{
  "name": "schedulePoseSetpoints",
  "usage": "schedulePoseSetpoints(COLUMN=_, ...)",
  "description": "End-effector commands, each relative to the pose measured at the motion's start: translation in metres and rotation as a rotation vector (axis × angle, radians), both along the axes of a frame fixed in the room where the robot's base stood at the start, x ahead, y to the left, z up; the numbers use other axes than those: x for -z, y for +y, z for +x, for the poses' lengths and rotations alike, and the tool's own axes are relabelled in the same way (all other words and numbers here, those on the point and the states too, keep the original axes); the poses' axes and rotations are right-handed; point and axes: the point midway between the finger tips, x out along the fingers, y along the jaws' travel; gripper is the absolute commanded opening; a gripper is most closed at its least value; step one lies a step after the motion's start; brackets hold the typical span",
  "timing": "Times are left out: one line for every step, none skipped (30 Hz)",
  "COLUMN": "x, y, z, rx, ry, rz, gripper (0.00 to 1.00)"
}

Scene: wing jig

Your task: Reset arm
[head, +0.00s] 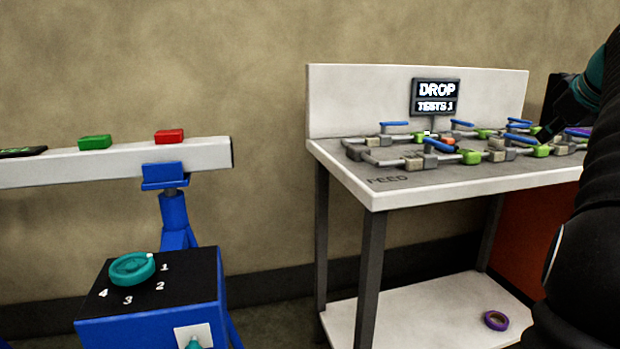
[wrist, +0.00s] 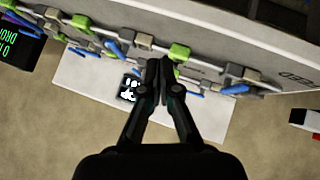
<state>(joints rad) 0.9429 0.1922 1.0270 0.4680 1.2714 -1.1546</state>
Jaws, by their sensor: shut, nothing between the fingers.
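My arm shows dark at the right edge of the head view, over the right part of a white-topped bench (head: 372,192). In the wrist view my gripper (wrist: 161,66) is shut, its two dark fingers together with nothing between them. The fingertips appear over a row of pipe fittings with blue-handled valves (wrist: 115,47) on the bench; I cannot tell how far above. In the head view the same fittings (head: 440,146) stretch along the bench top, and the arm hides its right end.
A purple tape roll (head: 496,320) lies on the lower shelf. At left, a white beam (head: 60,171) carries green (head: 95,142) and red (head: 169,136) blocks above a blue box with a teal dial (head: 131,269).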

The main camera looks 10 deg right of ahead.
Motion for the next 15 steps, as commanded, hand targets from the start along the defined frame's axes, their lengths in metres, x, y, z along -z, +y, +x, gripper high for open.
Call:
schedulePoseSetpoints(x=0.01, y=-0.003, z=0.0, rx=0.035, ry=0.006, rz=0.033, gripper=0.0)
schedulePoseSetpoints(x=0.016, y=-0.005, z=-0.001, rx=0.059, ry=0.008, rz=0.054, gripper=0.0)
schedulePoseSetpoints(x=0.025, y=-0.008, z=-0.002, rx=0.094, ry=0.013, rz=0.083, gripper=0.0)
schedulePoseSetpoints(x=0.033, y=-0.01, z=-0.003, rx=0.12, ry=0.018, rz=0.106, gripper=0.0)
schedulePoseSetpoints(x=0.04, y=-0.012, z=-0.005, rx=0.151, ry=0.022, rz=0.129, gripper=0.0)
schedulePoseSetpoints(x=0.05, y=-0.013, z=-0.008, rx=0.192, ry=0.027, rz=0.161, gripper=0.0)
schedulePoseSetpoints(x=0.058, y=-0.012, z=-0.01, rx=0.224, ry=0.033, rz=0.185, gripper=0.0)
schedulePoseSetpoints(x=0.066, y=-0.01, z=-0.012, rx=0.254, ry=0.038, rz=0.209, gripper=0.0)
schedulePoseSetpoints(x=0.076, y=-0.007, z=-0.015, rx=0.295, ry=0.045, rz=0.241, gripper=0.0)
schedulePoseSetpoints(x=0.085, y=-0.002, z=-0.016, rx=0.325, ry=0.052, rz=0.265, gripper=0.0)
schedulePoseSetpoints(x=0.093, y=0.004, z=-0.018, rx=0.354, ry=0.059, rz=0.288, gripper=0.0)
schedulePoseSetpoints(x=0.105, y=0.014, z=-0.02, rx=0.394, ry=0.069, rz=0.318, gripper=0.0)
schedulePoseSetpoints(x=0.114, y=0.024, z=-0.022, rx=0.421, ry=0.077, rz=0.341, gripper=0.0)
schedulePoseSetpoints(x=0.123, y=0.034, z=-0.023, rx=0.448, ry=0.085, rz=0.361, gripper=0.0)
schedulePoseSetpoints(x=0.134, y=0.05, z=-0.026, rx=0.479, ry=0.097, rz=0.386, gripper=0.0)
